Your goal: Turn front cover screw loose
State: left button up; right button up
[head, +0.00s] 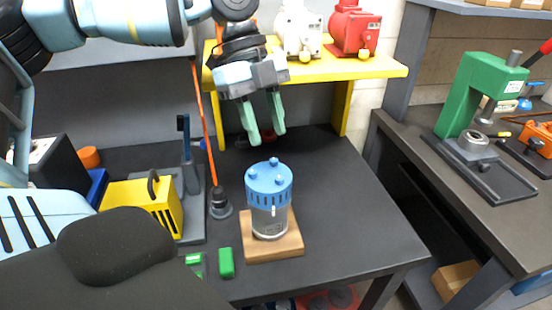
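A motor with a grey body (269,221) and a blue front cover (269,184) stands upright on a wooden block on the dark workbench. Several blue screw heads (273,161) stick up from the cover's top. My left gripper (264,139) hangs above and slightly behind the cover, fingers pointing down. Its two green fingers are apart with nothing between them, and it is clear of the motor. My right gripper is not in view.
A yellow shelf (375,69) behind holds a white motor (298,30) and a red motor (353,30). A yellow box (141,206) and green blocks (226,262) lie left of the motor. A green press (471,95) stands on the right bench. The bench right of the motor is clear.

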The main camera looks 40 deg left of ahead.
aim_at(279, 178)
pick_arm(q)
jog(key=shift+p+x, duration=0.35)
jog(key=shift+x, duration=3.55)
jog(key=shift+c, duration=0.4)
